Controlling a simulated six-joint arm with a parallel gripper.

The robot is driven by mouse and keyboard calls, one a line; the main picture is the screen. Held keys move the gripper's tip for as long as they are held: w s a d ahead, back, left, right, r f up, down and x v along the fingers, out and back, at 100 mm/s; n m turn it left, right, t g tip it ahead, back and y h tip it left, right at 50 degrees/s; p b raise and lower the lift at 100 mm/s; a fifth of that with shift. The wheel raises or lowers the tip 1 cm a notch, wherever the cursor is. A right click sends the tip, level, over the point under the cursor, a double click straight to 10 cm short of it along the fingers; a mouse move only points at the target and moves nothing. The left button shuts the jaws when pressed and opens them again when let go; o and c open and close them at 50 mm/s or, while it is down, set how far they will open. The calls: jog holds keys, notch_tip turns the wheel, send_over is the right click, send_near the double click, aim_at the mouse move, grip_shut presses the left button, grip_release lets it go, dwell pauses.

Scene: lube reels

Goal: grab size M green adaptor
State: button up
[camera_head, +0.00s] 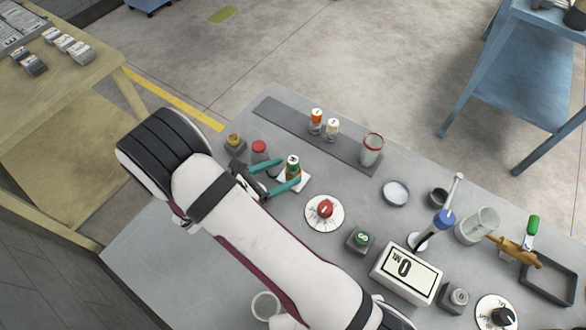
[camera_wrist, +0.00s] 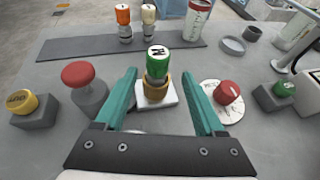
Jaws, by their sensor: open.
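The green adaptor (camera_wrist: 158,63) has a white top with a dark letter that looks like M. It stands upright in a brass-coloured collar (camera_wrist: 156,88) on a small white square base (camera_wrist: 166,97). In the head view the green adaptor (camera_head: 293,163) stands between the teal fingers of my gripper (camera_head: 277,176). In the wrist view my gripper (camera_wrist: 163,97) is open, one finger on each side of the adaptor, with visible gaps. The fingers look apart from it.
An orange adaptor (camera_head: 316,118) and a cream adaptor (camera_head: 332,127) stand on the dark strip behind. A red button (camera_wrist: 78,75) is close left of my gripper. A red knob dial (camera_wrist: 227,93) is close right.

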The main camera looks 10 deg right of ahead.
aim_at(288, 168)
jog(key=x, duration=0.4)
jog(key=shift+w+r, duration=0.1)
jog(key=shift+w, duration=0.1)
grip_shut()
